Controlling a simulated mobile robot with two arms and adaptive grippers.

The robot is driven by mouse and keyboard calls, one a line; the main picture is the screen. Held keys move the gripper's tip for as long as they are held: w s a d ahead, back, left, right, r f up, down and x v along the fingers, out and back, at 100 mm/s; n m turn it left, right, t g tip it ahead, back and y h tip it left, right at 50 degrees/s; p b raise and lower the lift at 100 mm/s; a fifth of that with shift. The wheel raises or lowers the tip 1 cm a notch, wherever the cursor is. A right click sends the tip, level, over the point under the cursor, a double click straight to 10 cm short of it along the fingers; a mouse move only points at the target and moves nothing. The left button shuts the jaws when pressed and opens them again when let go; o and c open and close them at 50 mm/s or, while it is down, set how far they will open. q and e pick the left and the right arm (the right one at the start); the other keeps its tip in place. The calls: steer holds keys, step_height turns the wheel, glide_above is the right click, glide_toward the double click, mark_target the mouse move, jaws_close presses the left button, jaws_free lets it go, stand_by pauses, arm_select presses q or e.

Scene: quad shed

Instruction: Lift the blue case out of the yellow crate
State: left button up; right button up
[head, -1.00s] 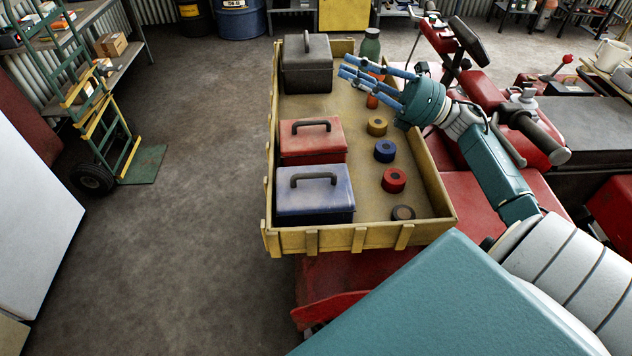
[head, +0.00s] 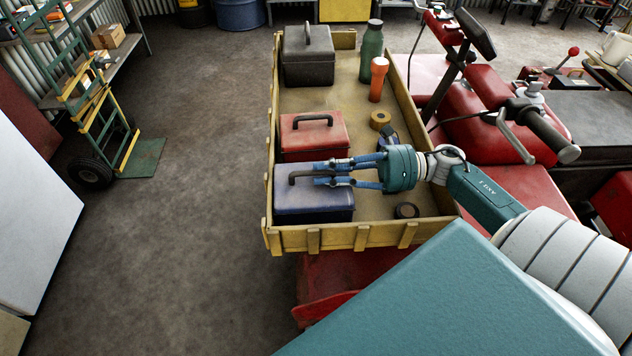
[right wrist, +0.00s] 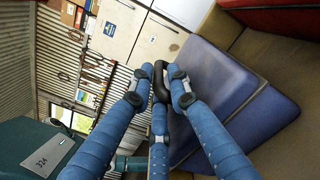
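The blue case (head: 312,212) stands in the near left corner of the yellow crate (head: 335,239), its dark handle (head: 299,175) upright. My right gripper (head: 318,172) is over the case lid, reaching in from the right with its fingers around the handle. In the right wrist view the handle (right wrist: 160,88) lies between the blue fingers (right wrist: 162,76), which look spread with small gaps beside it; the case (right wrist: 215,85) is at the right. The case sits on the crate floor, not raised. My left gripper is not in view.
A red case (head: 313,141) stands just behind the blue one, and a grey case (head: 307,65) at the far end. The floor left of the crate is clear.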

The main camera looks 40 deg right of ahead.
mark_target(310, 171)
steer(key=x, duration=0.1)
steer(key=p+x, duration=0.1)
steer(key=shift+w+a+r, duration=0.2)
steer(key=shift+w+a, duration=0.05)
steer(key=shift+a, duration=0.1)
steer(key=shift+w+a+f, duration=0.15)
steer(key=shift+w+a, duration=0.05)
steer(key=shift+a, duration=0.15)
steer(key=shift+c, duration=0.3)
steer(key=shift+d, duration=0.1)
jaws_close()
